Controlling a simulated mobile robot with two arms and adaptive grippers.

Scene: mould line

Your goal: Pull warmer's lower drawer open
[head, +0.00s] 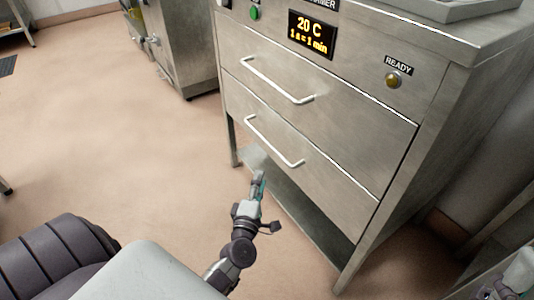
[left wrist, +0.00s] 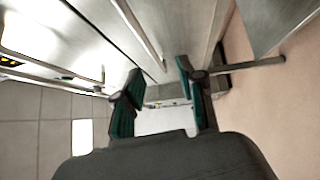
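The warmer (head: 330,110) is a steel cabinet with two shut drawers, one above the other. The lower drawer (head: 325,165) has a pale bar handle (head: 273,140); the upper drawer (head: 345,105) has a similar one (head: 275,82). My left gripper (head: 259,182) is just below and in front of the lower handle, apart from it in the head view. In the left wrist view its two green-padded fingers (left wrist: 158,78) are spread with nothing between them. A pale bar (left wrist: 138,30), seemingly a drawer handle, runs ahead of them. A cut-off piece at the head view's bottom right may be my right gripper (head: 517,275).
The warmer's front has a display (head: 311,35), a green button (head: 255,13) and a READY lamp (head: 393,79). A low shelf (head: 310,205) lies under the drawers between the legs. Another steel cabinet (head: 180,45) stands behind left. The floor (head: 110,130) in front is clear.

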